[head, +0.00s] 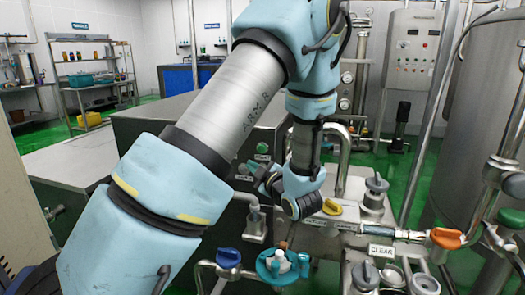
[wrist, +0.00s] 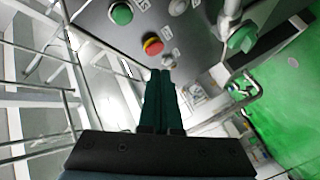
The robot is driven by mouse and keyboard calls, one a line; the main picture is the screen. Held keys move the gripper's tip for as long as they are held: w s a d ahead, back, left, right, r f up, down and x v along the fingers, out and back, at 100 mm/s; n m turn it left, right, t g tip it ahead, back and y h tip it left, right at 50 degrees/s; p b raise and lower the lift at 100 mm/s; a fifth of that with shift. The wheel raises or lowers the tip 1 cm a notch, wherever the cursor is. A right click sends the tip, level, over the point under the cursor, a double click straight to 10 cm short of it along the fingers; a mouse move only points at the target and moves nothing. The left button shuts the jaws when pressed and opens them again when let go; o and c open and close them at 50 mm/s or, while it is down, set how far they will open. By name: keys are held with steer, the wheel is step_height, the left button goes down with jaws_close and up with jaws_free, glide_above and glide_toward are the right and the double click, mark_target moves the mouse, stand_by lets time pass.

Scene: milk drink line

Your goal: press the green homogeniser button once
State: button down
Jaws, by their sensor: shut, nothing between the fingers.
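A round green button (wrist: 121,13) sits on a grey panel at the upper left of the wrist view, with a small label beside it. A green button (head: 262,148) also shows on the dark cabinet in the head view, just right of my arm. My gripper (wrist: 160,75) is shut and empty, its two dark green fingers pressed together. In the wrist view the fingertips appear below and right of the green button, apart from it in the picture. In the head view my wrist is below and right of the button, and the fingers are hard to make out.
A red and yellow stop button (wrist: 153,45) appears just above the fingertips. A pale knob (wrist: 177,6) is at the top of the panel. A green valve handle (wrist: 242,38) stands to the right. Pipes and valves, one with a blue handle (head: 228,257), crowd the space below my wrist.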

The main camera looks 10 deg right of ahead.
mark_target(263, 153)
steer(key=w+d+p, duration=0.1)
steer(key=w+d, duration=0.3)
steer(key=w, duration=0.3)
steer(key=shift+w, duration=0.35)
steer(key=shift+w+d, duration=0.1)
stand_by(1.9)
steer(key=shift+w+d+b, duration=0.15)
steer(key=shift+w+b, duration=0.15)
steer(key=shift+w+d, duration=0.2)
steer(key=shift+w, duration=0.15)
stand_by(0.8)
steer(key=shift+s, duration=0.1)
steer(key=shift+s+a+b, duration=0.4)
steer(key=shift+s, duration=0.25)
steer(key=shift+s, duration=0.1)
